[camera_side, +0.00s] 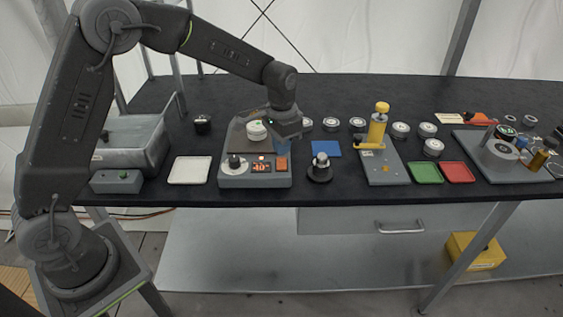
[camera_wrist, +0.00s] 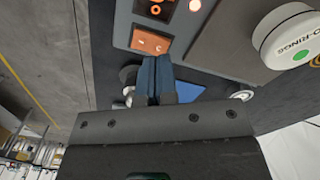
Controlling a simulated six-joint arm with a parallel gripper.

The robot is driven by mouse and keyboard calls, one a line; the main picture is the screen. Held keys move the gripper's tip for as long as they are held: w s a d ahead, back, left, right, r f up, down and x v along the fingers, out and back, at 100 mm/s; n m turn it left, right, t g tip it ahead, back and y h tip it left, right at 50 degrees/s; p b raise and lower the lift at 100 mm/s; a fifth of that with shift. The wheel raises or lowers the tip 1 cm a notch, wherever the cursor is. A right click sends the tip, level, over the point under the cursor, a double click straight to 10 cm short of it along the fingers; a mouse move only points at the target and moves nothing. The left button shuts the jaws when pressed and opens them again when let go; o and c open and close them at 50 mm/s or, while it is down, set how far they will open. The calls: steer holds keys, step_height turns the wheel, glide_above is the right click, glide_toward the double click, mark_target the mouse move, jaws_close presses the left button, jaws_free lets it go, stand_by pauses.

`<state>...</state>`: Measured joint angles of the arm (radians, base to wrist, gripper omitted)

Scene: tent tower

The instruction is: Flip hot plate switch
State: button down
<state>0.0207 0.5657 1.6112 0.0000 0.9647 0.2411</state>
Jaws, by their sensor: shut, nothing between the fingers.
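The hot plate (camera_side: 227,180) is a grey box with a dark top, near the table's front edge. Its orange rocker switch (camera_side: 281,163) is at the front right, beside a lit display (camera_side: 261,168) and a white dial (camera_side: 235,164). In the wrist view the switch (camera_wrist: 151,41) shows two pale marks; I cannot tell which side is pressed. My gripper (camera_side: 282,148) points down over the switch's end of the hot plate. Its blue fingers (camera_wrist: 154,66) are shut and empty, with tips close to the switch's edge. I cannot tell whether they touch it.
A white O-rings tub (camera_side: 257,131) sits on the hot plate's top, left of my gripper. A black-based knobbed item (camera_side: 320,168) and a blue square (camera_side: 326,149) are close on the right. A white tray (camera_side: 189,170) lies to the left.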

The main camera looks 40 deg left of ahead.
mark_target(282, 159)
steer(key=shift+f, duration=1.35)
stand_by(0.6)
steer(key=shift+r, duration=3.55)
steer(key=shift+s+r, duration=0.15)
steer(key=shift+r, duration=0.15)
steer(key=s+r+n+t, duration=0.2)
steer(key=s+r+t, duration=0.1)
steer(key=s+r, duration=0.95)
steer(key=s+f+n+t, duration=0.1)
steer(key=s+f+t, duration=0.1)
steer(key=s, duration=1.2)
steer(key=shift+a+f+t, duration=0.3)
steer(key=shift+a+f, duration=0.05)
steer(key=shift+a, duration=0.1)
